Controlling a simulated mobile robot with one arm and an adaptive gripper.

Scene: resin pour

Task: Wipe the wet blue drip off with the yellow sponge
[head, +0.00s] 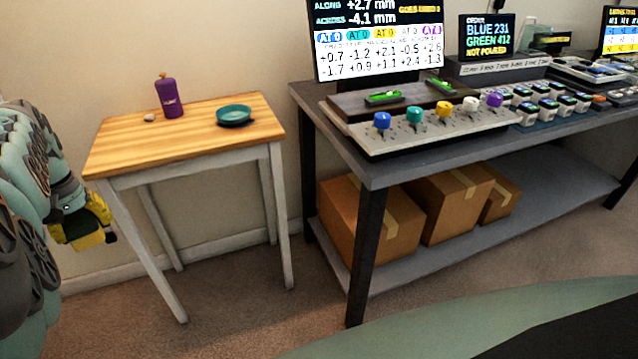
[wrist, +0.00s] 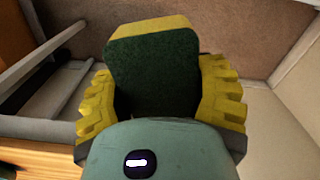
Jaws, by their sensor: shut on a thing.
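My gripper (wrist: 160,100) is shut on the yellow sponge (wrist: 152,28), which has a dark green face and sits between the two yellow ribbed fingers in the wrist view. In the head view, my gripper (head: 88,222) hangs low at the left, beside the small wooden table and below its top. The sponge is hard to pick out there from the yellow fingers. I cannot make out a wet blue drip in either view.
The small wooden table (head: 190,137) holds a purple bottle (head: 169,97), a teal dish (head: 234,115) and a small pale lump (head: 150,117). The grey workbench (head: 375,172) carries a panel with coloured knobs (head: 430,128) and screens. Cardboard boxes (head: 368,222) fill its lower shelf. Carpet in front is clear.

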